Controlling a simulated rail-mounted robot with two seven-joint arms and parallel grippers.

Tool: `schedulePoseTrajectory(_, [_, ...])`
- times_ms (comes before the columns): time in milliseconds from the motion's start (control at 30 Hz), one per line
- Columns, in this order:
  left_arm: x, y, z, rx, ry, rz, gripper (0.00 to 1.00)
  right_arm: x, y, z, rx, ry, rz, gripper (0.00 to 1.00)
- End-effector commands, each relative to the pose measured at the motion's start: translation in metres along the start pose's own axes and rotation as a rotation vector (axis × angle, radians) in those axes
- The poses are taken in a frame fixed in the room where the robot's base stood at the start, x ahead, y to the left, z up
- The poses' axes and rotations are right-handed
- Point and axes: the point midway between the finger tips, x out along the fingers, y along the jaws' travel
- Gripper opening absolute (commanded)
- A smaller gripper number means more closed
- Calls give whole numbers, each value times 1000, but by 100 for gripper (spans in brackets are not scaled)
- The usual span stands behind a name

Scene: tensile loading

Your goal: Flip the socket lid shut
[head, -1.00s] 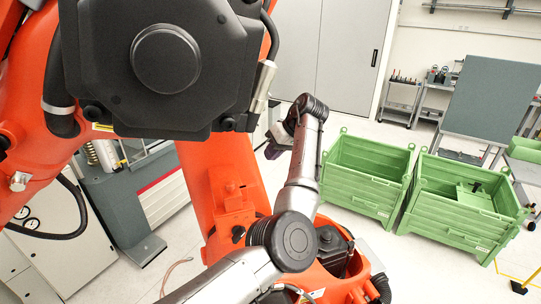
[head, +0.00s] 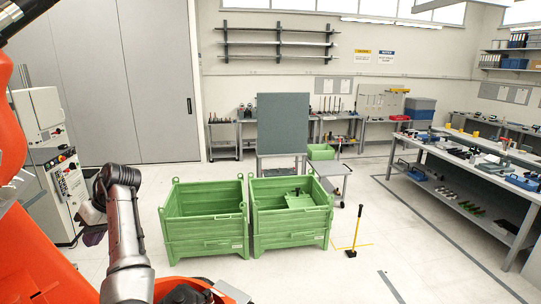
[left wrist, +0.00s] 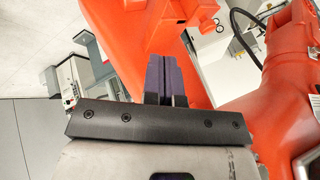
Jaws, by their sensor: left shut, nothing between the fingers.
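I cannot make out a socket or its lid in either view. My left gripper (head: 93,238) is at the left of the head view, beside a white and grey cabinet and mostly hidden behind its own wrist. In the left wrist view the dark purple fingers of my left gripper (left wrist: 163,75) lie together, with nothing between them. They point towards large orange robot parts (left wrist: 210,70); I cannot tell whether they touch. My right gripper is not in view.
The white and grey cabinet (head: 62,190) with a control panel stands at the left. Two green crates (head: 205,235) stand on the floor in the middle. A yellow-handled tool (head: 357,232) stands right of them. A long workbench (head: 470,155) is at the right.

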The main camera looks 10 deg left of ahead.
Motion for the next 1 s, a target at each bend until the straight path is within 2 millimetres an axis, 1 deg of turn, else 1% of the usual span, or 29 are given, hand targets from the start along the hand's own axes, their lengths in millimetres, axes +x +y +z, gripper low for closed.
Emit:
schedulePoseTrajectory(33, [0,5,-2,34,0,49,0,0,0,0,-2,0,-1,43])
schedulePoseTrajectory(100, [-2,9,-6,62,3,130,0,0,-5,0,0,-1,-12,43])
schedulePoseTrajectory(167, [-5,10,-11,72,9,210,0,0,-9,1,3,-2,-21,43])
schedulePoseTrajectory(267, [-18,6,-22,68,44,356,0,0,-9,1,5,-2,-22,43])
schedulePoseTrajectory(367, [-42,-7,-38,43,121,520,0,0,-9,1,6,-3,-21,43])
schedulePoseTrajectory(467, [-77,-31,-55,3,245,689,0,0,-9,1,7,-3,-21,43])
schedulePoseTrajectory(500, [-93,-44,-61,-16,305,755,0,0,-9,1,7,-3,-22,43])
schedulePoseTrajectory(567, [-114,-60,-65,-34,397,840,0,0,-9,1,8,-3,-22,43])
schedulePoseTrajectory(633, [-134,-76,-63,-43,508,919,0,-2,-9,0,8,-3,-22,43])
schedulePoseTrajectory(700, [-149,-87,-53,-35,628,985,0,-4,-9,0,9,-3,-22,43])
schedulePoseTrajectory(767, [-159,-92,-36,-6,737,1033,0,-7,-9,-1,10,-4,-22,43])
schedulePoseTrajectory(800, [-164,-92,-20,25,807,1061,0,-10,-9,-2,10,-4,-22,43])
schedulePoseTrajectory(867, [-167,-89,6,82,892,1096,0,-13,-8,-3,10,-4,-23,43])
schedulePoseTrajectory(900, [-167,-86,25,123,936,1114,0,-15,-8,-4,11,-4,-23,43])
schedulePoseTrajectory(967, [-163,-80,54,188,987,1139,0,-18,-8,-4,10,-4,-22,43])
schedulePoseTrajectory(1000, [-158,-75,74,235,1012,1153,0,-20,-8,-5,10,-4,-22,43])
